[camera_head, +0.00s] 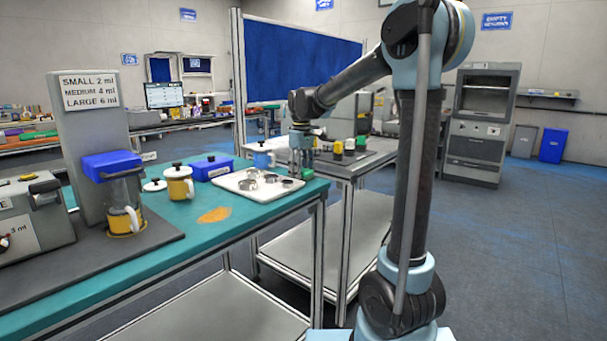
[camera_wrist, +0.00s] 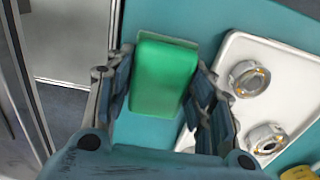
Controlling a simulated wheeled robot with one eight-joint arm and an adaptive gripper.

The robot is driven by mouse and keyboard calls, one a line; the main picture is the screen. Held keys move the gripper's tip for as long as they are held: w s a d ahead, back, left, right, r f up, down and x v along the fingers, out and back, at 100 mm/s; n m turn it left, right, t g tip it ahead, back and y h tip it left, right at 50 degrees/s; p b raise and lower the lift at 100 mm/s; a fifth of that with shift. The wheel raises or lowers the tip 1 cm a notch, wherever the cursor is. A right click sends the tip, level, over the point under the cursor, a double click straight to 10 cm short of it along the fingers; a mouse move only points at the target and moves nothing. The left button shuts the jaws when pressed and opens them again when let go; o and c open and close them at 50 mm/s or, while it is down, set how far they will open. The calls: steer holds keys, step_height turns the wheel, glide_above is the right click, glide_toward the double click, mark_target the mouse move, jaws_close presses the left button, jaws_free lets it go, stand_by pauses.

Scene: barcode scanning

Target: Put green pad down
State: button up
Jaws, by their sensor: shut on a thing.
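The green pad (camera_wrist: 163,76) shows in the wrist view as a bright green block between my two fingers. My gripper (camera_wrist: 164,90) is shut on it, with one finger against each side. The teal table (camera_wrist: 217,20) lies below the pad. In the head view my gripper (camera_head: 301,163) is at the table's right end, beside the white tray. I cannot tell whether the pad touches the table top.
The white tray (camera_head: 233,184) holds several metal rings, close to my gripper. A blue box (camera_head: 210,167), a yellow mug (camera_head: 179,182) and a dispenser (camera_head: 88,135) stand further left. The table edge is close to my gripper. A grey cart (camera_head: 362,161) stands behind.

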steer(key=shift+s+f, duration=0.1)
steer(key=shift+f, duration=0.2)
steer(key=shift+s, duration=0.1)
steer(key=shift+s+d+f, duration=0.1)
steer(key=shift+s+f, duration=0.05)
steer(key=shift+c, duration=0.5)
steer(key=o, duration=1)
steer(key=shift+o, duration=0.2)
steer(key=shift+w+f, duration=0.4)
steer(key=shift+w, duration=0.1)
steer(key=shift+s+r, duration=0.2)
steer(key=shift+r, duration=0.1)
